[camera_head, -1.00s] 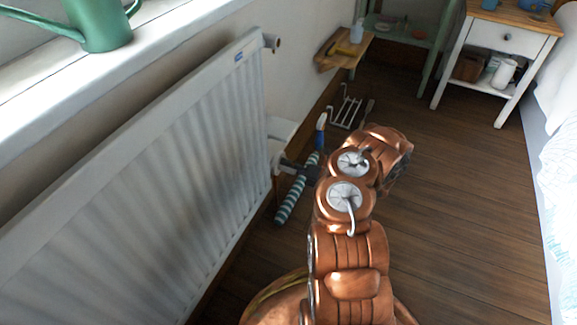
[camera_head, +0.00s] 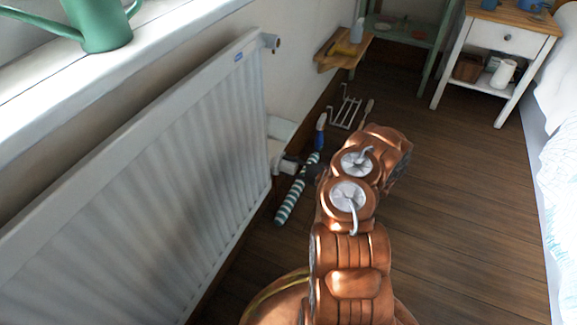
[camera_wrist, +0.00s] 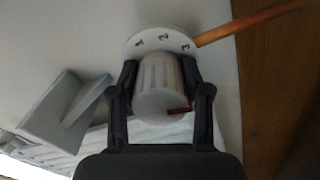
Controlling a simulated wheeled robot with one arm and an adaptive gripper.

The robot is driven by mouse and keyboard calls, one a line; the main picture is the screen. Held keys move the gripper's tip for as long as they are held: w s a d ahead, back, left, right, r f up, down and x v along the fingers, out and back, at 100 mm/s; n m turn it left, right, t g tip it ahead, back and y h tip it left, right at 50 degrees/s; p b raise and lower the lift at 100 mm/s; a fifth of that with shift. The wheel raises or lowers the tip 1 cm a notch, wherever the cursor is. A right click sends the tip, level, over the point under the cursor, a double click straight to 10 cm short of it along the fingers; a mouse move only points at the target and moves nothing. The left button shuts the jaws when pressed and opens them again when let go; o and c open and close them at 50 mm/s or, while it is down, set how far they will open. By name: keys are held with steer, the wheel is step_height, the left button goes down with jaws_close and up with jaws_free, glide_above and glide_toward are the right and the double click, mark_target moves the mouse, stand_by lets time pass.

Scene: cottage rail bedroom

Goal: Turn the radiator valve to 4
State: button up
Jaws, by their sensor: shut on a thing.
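The white radiator valve knob (camera_wrist: 157,88) is ridged and has a red mark on its lower right, next to the right finger. Behind it, a white dial ring (camera_wrist: 172,38) shows the numbers 1, 2 and 3; no 4 is visible, and the ring's lower part is hidden. My gripper (camera_wrist: 160,78) is shut on the knob, with one dark finger on each side. In the head view the valve (camera_head: 287,165) sticks out from the right end of the white radiator (camera_head: 150,180). My copper arm partly hides the gripper there.
A wire rack (camera_head: 346,108) stands near the wall. A wooden wall shelf (camera_head: 342,52) is farther back. The wooden floor (camera_head: 460,190) to the right is clear up to the bed.

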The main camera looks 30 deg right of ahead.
steer(key=shift+s+a+f+m, duration=0.1)
steer(key=shift+m, duration=0.5)
steer(key=o, duration=1.2)
steer(key=shift+c, duration=0.2)
steer(key=v, duration=1.2)
